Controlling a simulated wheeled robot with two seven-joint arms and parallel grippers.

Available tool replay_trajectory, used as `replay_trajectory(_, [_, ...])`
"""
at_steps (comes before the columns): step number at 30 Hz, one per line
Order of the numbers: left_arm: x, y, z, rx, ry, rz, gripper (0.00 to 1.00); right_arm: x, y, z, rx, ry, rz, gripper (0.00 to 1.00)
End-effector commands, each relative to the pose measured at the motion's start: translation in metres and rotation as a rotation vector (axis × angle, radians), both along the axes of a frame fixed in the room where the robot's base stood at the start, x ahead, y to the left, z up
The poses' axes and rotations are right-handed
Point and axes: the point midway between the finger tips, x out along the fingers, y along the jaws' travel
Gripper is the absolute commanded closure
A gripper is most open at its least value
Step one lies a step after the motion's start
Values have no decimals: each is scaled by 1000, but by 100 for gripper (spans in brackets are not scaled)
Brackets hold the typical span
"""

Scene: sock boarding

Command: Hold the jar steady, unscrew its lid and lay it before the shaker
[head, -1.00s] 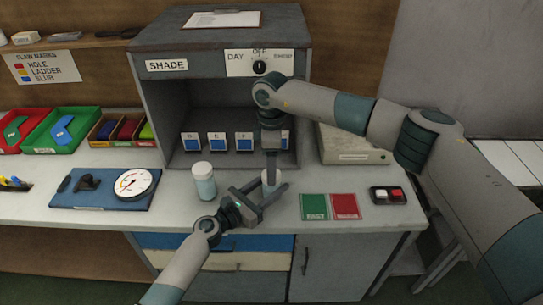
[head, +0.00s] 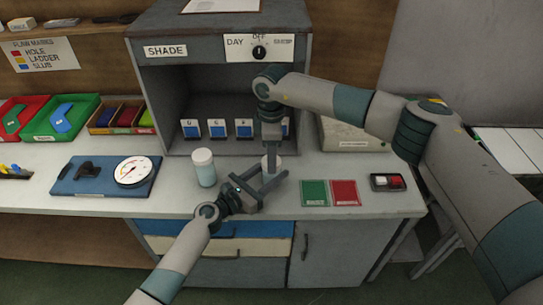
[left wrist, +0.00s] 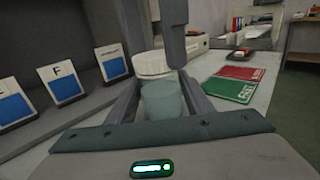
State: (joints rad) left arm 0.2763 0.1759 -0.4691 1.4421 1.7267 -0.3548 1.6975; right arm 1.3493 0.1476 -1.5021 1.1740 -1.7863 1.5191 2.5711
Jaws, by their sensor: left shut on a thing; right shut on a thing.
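A small jar with a pale blue-green body (left wrist: 162,103) stands on the worktop between the fingers of my left gripper (head: 270,174), which is shut on it. A white lid (left wrist: 152,64) shows at the top of the jar in the left wrist view; whether it is still seated I cannot tell. My right gripper (head: 271,152) points straight down from above and is shut on the lid, its fingers partly hiding it. The shaker (head: 204,168), a pale blue container with a white cap, stands upright to the left of the jar, apart from both grippers.
The grey shade cabinet (head: 160,100) stands behind, with several blue-and-white cards (head: 217,128) inside. A blue board (head: 90,187) with a dial gauge (head: 132,171) lies left. The worktop before the shaker is clear.

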Motion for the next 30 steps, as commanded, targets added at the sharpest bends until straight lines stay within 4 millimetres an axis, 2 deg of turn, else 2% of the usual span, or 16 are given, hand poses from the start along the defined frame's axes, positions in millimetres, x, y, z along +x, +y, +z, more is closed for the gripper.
replay_trajectory(5, [0, 0, 0, 0, 0, -1, 100, 1, 0, 1, 0, -2, 156, 83])
replay_trajectory(30, [-1, -1, 0, 1, 1, -2, 100, 1, 0, 2, -1, -2, 1407, 83])
